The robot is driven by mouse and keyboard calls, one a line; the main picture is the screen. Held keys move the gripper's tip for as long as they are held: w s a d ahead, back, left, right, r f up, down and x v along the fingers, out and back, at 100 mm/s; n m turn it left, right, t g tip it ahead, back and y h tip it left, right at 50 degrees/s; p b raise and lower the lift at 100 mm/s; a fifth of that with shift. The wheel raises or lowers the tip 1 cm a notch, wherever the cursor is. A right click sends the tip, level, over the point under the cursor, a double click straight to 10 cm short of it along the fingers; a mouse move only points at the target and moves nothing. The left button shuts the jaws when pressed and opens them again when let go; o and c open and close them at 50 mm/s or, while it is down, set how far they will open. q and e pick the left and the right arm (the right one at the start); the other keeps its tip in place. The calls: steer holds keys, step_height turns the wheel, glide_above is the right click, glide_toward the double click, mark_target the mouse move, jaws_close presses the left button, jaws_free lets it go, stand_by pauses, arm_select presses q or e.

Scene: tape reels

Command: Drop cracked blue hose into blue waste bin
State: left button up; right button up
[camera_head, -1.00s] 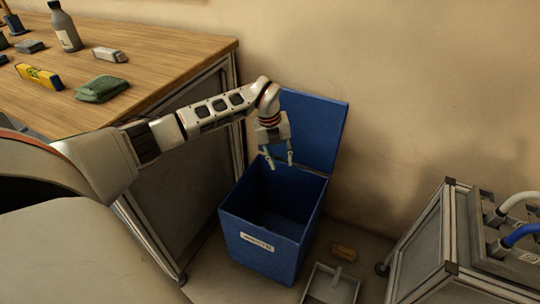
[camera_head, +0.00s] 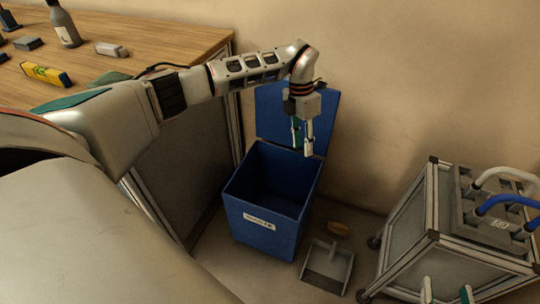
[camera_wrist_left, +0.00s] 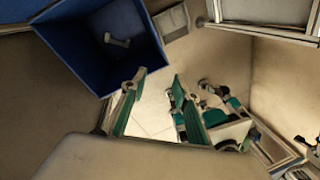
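The blue hose (camera_head: 508,204) arches over the grey holder on the cart at the right, its right end near the picture edge. No crack can be made out. The blue waste bin (camera_head: 262,228) stands open on the floor with its lid tilted back. It also shows in the left wrist view (camera_wrist_left: 75,62), with a small pale object inside that I cannot identify. My left gripper (camera_head: 303,142) hangs above the bin's right rear edge. Its fingers are apart and empty in the left wrist view (camera_wrist_left: 152,92). My right gripper (camera_head: 447,292) is open before the cart, cut off below.
A white hose (camera_head: 505,176) arches behind the blue one on the wheeled cart (camera_head: 405,225). The workbench (camera_head: 150,42) at left holds a bottle (camera_head: 66,28) and a yellow level (camera_head: 45,75).

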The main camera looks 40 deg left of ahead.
arm_select(q)
steer(key=s+d+r+m+g+y+p, duration=0.1)
steer(key=s+d+r+m, duration=0.3)
steer(key=m, duration=0.4)
steer(key=shift+s+d+m+p, duration=0.3)
steer(key=shift+s+m+p, duration=0.1)
steer(key=shift+p, duration=0.45)
arm_select(e)
step_height(320, 180, up, 6)
steer(key=t, duration=0.1)
steer(key=shift+w, duration=0.4)
arm_select(q)
steer(key=shift+d+f, duration=0.1)
arm_select(e)
steer(key=shift+r, duration=0.1)
